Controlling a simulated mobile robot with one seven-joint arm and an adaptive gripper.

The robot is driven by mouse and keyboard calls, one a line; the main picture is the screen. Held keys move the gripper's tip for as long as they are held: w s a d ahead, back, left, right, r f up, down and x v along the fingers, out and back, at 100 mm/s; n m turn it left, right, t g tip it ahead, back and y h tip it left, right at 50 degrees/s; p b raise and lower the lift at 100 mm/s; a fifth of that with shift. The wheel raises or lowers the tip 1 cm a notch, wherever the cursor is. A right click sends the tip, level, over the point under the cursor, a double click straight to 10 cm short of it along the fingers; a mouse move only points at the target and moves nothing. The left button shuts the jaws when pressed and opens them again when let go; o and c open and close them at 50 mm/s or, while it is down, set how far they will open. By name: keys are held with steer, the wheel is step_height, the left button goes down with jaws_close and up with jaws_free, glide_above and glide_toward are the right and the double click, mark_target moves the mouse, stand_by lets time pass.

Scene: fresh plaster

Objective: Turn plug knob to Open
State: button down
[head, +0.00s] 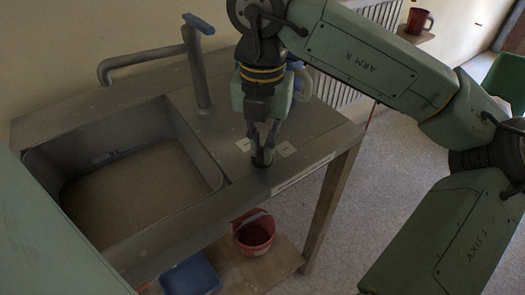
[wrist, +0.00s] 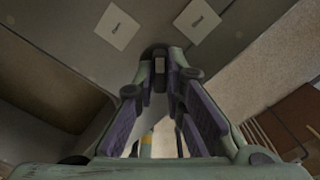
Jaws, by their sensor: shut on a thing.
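My gripper (head: 262,152) points down at the worktop right of the sink, its fingers shut on a small dark plug knob (wrist: 159,66).
The sink basin (head: 215,168) is at the left, with a tap (head: 201,85) with a blue handle behind it. A red bucket (head: 254,236) and a blue box (head: 190,276) are on the shelf below. A red mug (head: 419,20) stands at the upper right.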

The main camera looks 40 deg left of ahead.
steer(key=n+b, duration=0.1)
steer(key=n, duration=0.3)
steer(key=shift+f+n, duration=0.1)
steer(key=shift+n, duration=0.2)
steer(key=n, duration=0.5)
steer(key=shift+n, duration=0.4)
steer(key=c, duration=1.6)
jaws_free()
